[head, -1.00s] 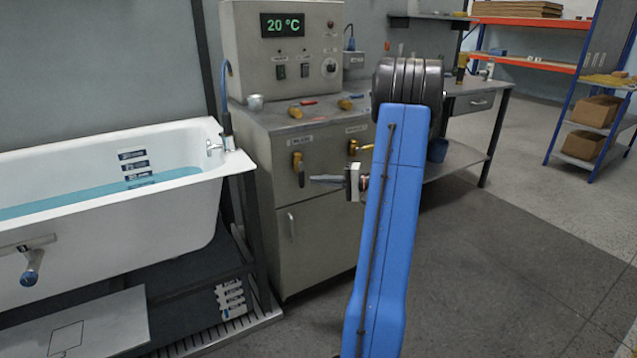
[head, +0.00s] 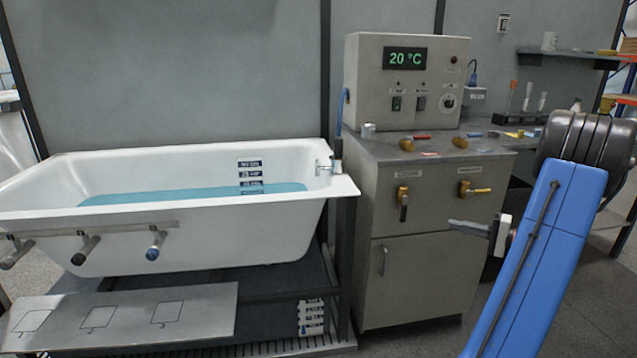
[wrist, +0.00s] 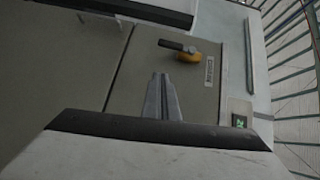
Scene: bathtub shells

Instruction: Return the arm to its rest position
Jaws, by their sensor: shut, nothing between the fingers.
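My gripper (head: 468,227) is at the end of my blue arm, on the right in the head view. Its grey fingers point left, in front of the grey control cabinet (head: 420,285). In the wrist view the gripper (wrist: 161,78) has its fingers together with nothing between them. A valve with a yellow body and dark handle (wrist: 180,50) shows beyond the fingertips there, apart from them.
A white bathtub (head: 330,205) with blue water stands left of the cabinet. A plate with drawn outlines (head: 200,315) lies low in front of it.

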